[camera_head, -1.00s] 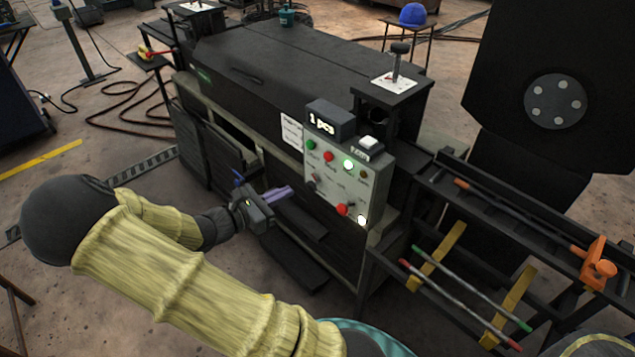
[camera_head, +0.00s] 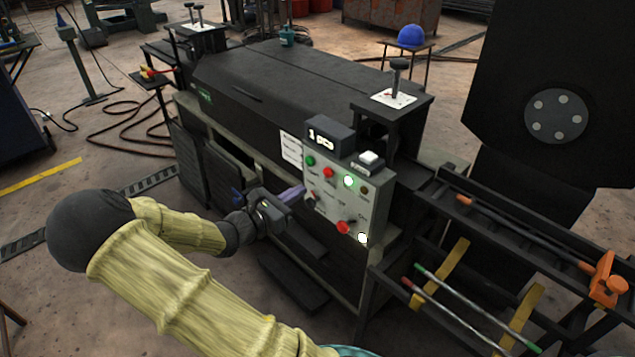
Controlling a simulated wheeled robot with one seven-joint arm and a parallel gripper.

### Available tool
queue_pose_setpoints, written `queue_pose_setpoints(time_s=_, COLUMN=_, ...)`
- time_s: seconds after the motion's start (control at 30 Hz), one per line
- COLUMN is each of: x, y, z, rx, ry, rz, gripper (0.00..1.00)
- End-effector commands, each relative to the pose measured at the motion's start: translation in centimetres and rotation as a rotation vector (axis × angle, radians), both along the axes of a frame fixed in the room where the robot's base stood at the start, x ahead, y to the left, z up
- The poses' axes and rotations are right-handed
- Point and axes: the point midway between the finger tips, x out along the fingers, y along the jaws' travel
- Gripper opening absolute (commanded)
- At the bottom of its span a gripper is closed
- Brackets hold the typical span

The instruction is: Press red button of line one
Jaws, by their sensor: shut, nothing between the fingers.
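A grey control panel (camera_head: 345,208) stands on the front of the dark machine. Its upper row has a green button (camera_head: 310,160), a red button (camera_head: 328,172), a lit white-green button (camera_head: 349,181) and a dark one. Lower on the panel are a larger red knob (camera_head: 344,227) and a lit white button (camera_head: 362,238). The labels are too small to read. My gripper (camera_head: 300,190) is shut and empty, with its purplish fingers pointing right at the panel's left edge, below the green button. I cannot tell whether the fingertips touch the panel.
A display box reading "1 pcs" (camera_head: 330,136) and a white-topped button box (camera_head: 369,159) sit above the panel. A rack with rods (camera_head: 470,300) stands at the right. Open floor lies at the left.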

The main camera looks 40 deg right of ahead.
Motion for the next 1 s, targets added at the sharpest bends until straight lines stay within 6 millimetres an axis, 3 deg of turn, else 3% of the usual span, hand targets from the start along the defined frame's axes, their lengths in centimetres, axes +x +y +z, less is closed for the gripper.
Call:
queue_pose_setpoints(time_s=0.2, x=0.2, y=-4.0, z=-0.2, rx=-0.001, ry=-0.001, rz=-0.004, gripper=0.00)
queue_pose_setpoints(time_s=0.43, x=0.5, y=-7.0, z=-0.1, rx=0.000, ry=-0.002, rz=-0.002, gripper=0.00)
queue_pose_setpoints(time_s=1.0, x=0.8, y=-7.4, z=0.1, rx=0.000, ry=0.000, rz=0.006, gripper=0.00)
